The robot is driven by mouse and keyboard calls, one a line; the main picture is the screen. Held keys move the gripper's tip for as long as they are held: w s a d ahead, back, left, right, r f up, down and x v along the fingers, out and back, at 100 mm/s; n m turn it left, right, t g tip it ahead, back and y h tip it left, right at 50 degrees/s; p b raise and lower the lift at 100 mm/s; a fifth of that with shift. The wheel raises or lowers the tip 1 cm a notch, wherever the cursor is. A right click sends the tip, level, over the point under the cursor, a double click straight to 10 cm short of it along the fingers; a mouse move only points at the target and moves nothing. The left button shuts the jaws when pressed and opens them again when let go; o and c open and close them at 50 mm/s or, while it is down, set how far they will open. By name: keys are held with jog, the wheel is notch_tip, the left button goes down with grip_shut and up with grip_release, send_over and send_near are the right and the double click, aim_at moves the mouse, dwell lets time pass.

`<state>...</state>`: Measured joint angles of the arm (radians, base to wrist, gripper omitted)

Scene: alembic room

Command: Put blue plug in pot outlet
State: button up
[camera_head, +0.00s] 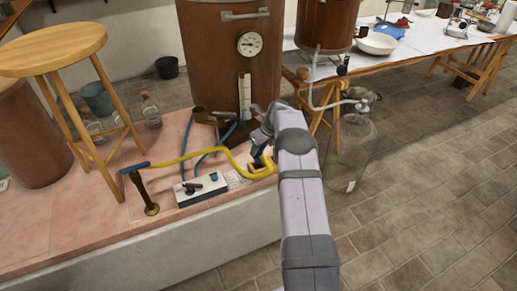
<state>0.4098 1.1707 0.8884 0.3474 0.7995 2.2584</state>
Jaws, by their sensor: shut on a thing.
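A large copper pot (215,60) with a round gauge stands at the back of the pink tiled ledge. My gripper (254,120) is close to the pot's lower front. It is shut on a small blue piece (247,115), which looks like the blue plug; its shape is mostly hidden. The pot outlet is not clear to see; it may be behind the gripper. I cannot tell whether the plug touches the pot.
Blue tubes (187,145) run by the pot. A wooden stool (55,50) stands left. A glass vessel (350,150) is right of my arm.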

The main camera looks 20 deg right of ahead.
aim_at(258, 157)
jog(key=shift+f+b, duration=1.05)
jog(key=shift+f, duration=1.35)
dwell(4.8)
jog(key=o, duration=1.2)
jog(key=shift+c, duration=0.2)
